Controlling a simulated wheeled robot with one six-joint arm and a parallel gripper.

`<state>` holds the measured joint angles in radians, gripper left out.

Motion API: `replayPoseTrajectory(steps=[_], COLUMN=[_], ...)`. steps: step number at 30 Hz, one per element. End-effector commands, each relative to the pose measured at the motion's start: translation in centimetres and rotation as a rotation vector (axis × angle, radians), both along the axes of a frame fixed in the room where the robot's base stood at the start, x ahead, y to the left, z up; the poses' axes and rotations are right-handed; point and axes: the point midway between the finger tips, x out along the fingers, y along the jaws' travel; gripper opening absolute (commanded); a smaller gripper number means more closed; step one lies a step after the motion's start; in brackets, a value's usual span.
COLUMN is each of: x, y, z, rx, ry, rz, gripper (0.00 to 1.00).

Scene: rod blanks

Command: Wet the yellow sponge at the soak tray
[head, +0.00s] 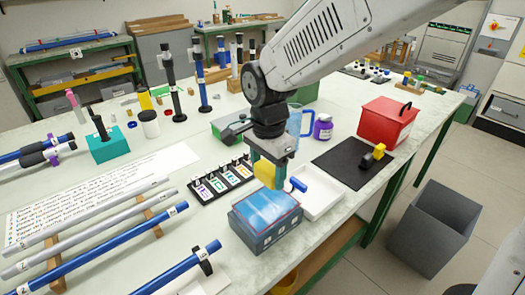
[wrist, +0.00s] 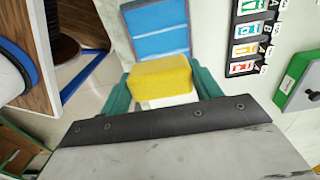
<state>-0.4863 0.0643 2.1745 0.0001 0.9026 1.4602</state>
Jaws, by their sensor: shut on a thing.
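My gripper (head: 270,168) is shut on the yellow sponge (head: 265,174), which hangs below it in the head view. The wrist view shows the sponge (wrist: 160,78) squeezed between two teal fingers. A grey box-like tray with a blue, water-like surface, apparently the soak tray (head: 266,222), stands at the table's front edge. In the head view the sponge appears just behind and above its far edge. The wrist view shows the blue surface (wrist: 160,40) beyond the sponge. I cannot tell the exact height of the sponge above the table.
A white tray (head: 322,204) with a blue-ended item (head: 298,185) is right beside the soak tray. A black card strip (head: 220,182) lies to the left. A blue jug (head: 300,122), purple jar (head: 323,127), black mat (head: 345,172) and red box (head: 388,124) stand behind and right.

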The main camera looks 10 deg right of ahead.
Motion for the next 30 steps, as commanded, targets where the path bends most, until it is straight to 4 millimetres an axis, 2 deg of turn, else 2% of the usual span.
replayPoseTrajectory(steps=[8, 30], x=[-0.3, -0.2], y=[0.5, 0.3], z=[-1.1, -7.8], rx=[-0.001, -0.001], ry=[0.002, 0.002], rz=[0.000, -0.003], gripper=[0.45, 0.45])
